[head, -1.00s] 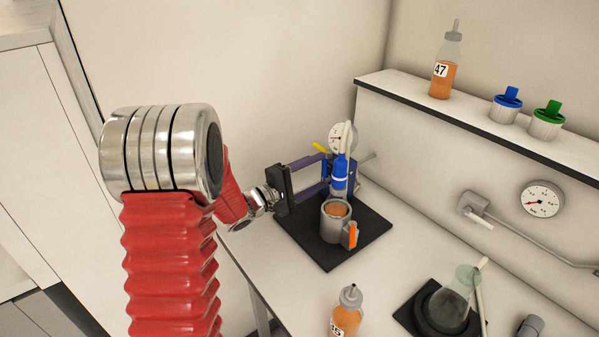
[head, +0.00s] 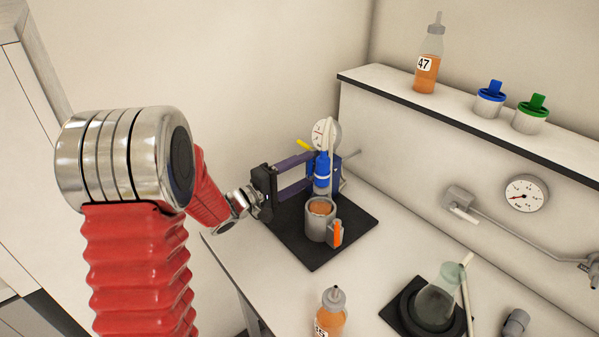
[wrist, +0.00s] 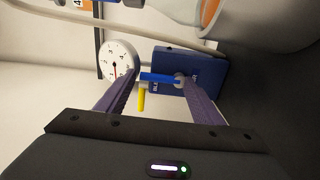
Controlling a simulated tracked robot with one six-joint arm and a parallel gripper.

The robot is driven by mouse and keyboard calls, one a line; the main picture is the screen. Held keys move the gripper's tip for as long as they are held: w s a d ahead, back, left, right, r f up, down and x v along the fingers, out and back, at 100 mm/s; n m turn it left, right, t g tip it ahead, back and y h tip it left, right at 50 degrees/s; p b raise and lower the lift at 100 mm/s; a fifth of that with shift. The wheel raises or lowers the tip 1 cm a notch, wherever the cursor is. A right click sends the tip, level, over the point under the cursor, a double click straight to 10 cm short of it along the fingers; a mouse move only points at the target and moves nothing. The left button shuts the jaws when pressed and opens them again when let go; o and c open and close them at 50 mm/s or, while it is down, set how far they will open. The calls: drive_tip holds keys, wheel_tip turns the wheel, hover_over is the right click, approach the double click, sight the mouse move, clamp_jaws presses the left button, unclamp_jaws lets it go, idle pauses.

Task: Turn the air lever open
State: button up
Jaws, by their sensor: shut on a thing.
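A dark blue box (wrist: 205,70) with a round gauge (wrist: 118,60) beside it is in the wrist view. A blue lever (wrist: 160,77) reaches sideways from a grey hub on the box, between the tips of my gripper (wrist: 160,82). The jaws are shut on this lever. A yellow lever (wrist: 142,100) points down beside it, near the left finger. Which one is the air lever I cannot tell; the lettering is partly covered. In the head view my gripper (head: 313,170) reaches from the left to the box (head: 334,180), and the yellow lever (head: 303,144) shows behind the fingers.
A bottle (head: 330,315) and a flask (head: 438,300) stand nearer. The shelf (head: 390,90) holds a bottle and two capped jars. A gauge (head: 525,194) hangs on the wall.

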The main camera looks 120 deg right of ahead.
drive_tip(key=shift+f, duration=0.1)
drive_tip(key=o, duration=1.5)
drive_tip(key=shift+s, duration=0.15)
drive_tip(key=w+a, duration=0.2)
drive_tip(key=w, duration=1.1)
drive_tip(key=shift+w+a, duration=0.3)
